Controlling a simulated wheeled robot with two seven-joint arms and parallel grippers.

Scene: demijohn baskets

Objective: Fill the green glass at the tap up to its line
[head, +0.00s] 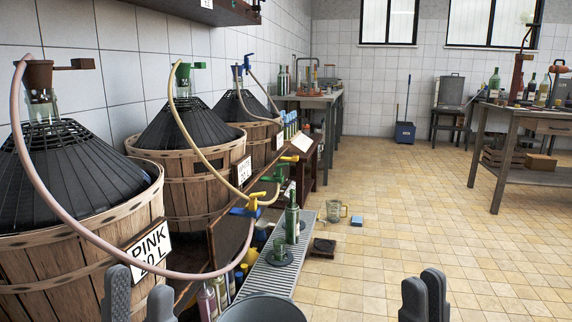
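A small green glass (280,250) stands on a dark round pad on the slatted metal grate (262,280), beside a tall green bottle (292,222). Its contents and line are too small to make out. Three taps show at the baskets: a blue-and-yellow one (248,207) nearest, a green one (272,179), and a yellow one (289,158) farther off. My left gripper (139,298) is open and empty at the bottom left, well short of the glass. My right gripper (424,297) appears shut and empty at the bottom right, away from the glass.
A grey bucket (262,308) is at the bottom centre. The tiled floor to the right is mostly clear, up to a workbench (530,118).

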